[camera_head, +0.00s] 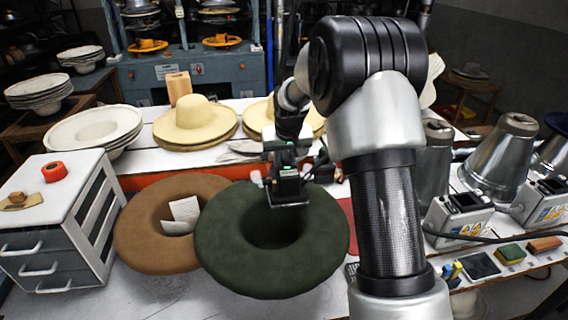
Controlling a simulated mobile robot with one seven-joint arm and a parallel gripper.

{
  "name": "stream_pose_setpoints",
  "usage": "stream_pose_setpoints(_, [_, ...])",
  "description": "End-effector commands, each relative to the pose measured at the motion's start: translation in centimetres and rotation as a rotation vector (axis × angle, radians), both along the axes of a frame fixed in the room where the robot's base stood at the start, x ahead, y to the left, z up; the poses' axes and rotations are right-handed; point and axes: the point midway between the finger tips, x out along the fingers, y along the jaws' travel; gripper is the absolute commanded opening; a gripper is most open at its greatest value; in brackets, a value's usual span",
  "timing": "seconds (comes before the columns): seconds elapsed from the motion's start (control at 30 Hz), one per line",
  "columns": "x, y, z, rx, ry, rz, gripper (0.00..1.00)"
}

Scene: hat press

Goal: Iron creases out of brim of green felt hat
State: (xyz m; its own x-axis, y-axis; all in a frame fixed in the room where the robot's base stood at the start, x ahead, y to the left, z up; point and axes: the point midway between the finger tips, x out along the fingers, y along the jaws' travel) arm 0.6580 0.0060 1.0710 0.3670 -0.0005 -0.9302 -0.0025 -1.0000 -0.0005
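The green felt hat (222,240) lies in the front middle of the white worktable with its dark hollow facing up and its wide brim around it. My gripper (288,203) is at the back part of the brim, at the edge of the hollow, pointing down. Its lower end hides a part of the brim. I cannot tell whether it touches the felt, whether its fingers are open or shut, or whether it holds anything. I cannot make out an iron. Creases in the brim are not clear at this size.
A brown felt hat (143,232) with a white paper in it lies close on the left, beside a drawer cabinet (88,222). Straw hats (195,120) stand behind. Metal cones (503,160) and control boxes (457,218) are on the right. A sponge (510,254) lies at the front right.

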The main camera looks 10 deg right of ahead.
Motion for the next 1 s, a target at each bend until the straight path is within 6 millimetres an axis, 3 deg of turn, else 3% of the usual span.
stream_pose_setpoints(0.03, [0.5, -0.1, 1.6, -0.001, -0.022, -0.001, 0.0])
stream_pose_setpoints(1.0, [0.2, -0.1, 6.5, -0.001, -0.023, -0.001, 0.0])
